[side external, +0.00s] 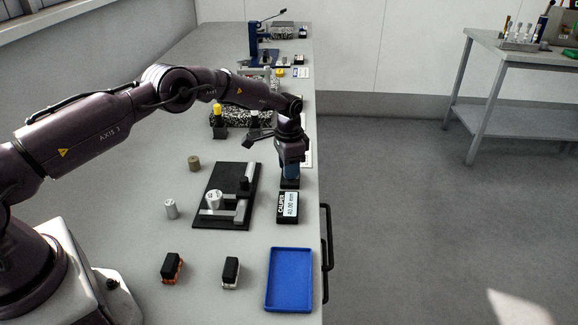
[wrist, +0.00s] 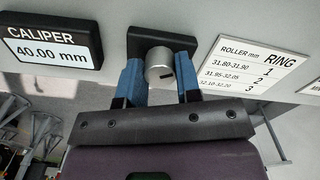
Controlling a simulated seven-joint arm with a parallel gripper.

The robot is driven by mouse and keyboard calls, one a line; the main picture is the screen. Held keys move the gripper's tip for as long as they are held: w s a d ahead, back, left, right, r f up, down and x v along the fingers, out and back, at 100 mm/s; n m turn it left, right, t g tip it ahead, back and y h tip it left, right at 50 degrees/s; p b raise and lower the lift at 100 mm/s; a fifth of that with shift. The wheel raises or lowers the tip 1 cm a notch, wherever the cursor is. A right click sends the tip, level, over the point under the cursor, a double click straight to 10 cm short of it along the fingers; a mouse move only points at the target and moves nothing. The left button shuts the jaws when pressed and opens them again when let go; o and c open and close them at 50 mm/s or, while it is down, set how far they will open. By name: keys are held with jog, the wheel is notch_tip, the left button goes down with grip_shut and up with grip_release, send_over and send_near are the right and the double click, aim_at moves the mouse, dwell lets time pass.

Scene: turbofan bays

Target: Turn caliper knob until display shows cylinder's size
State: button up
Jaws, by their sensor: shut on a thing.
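The caliper display (side external: 288,207) stands upright near the right edge of the bench; in the wrist view the display (wrist: 52,47) reads 40.00 mm. My gripper (wrist: 160,77) is shut on the grey round knob (wrist: 159,68), with one blue finger on each side. The knob sits on a black base (wrist: 150,36) and has a dark index mark. In the side view my gripper (side external: 291,172) hides the knob. A silver cylinder (side external: 214,199) stands on the black caliper board (side external: 213,223), between the grey jaws (side external: 241,212); whether they touch it is unclear.
Another silver cylinder (side external: 171,209) and a brown cylinder (side external: 194,163) stand left of the board. A blue tray (side external: 289,280) and two small black-topped blocks (side external: 230,273) lie in front. A roller/ring size card (wrist: 252,65) is beside the knob. Other equipment (side external: 259,55) stands farther back.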

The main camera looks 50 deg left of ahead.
jog(key=o, duration=0.9)
jog(key=shift+r, duration=0.15)
notch_tip(320, 180, up, 13)
jog(key=shift+f, duration=0.1)
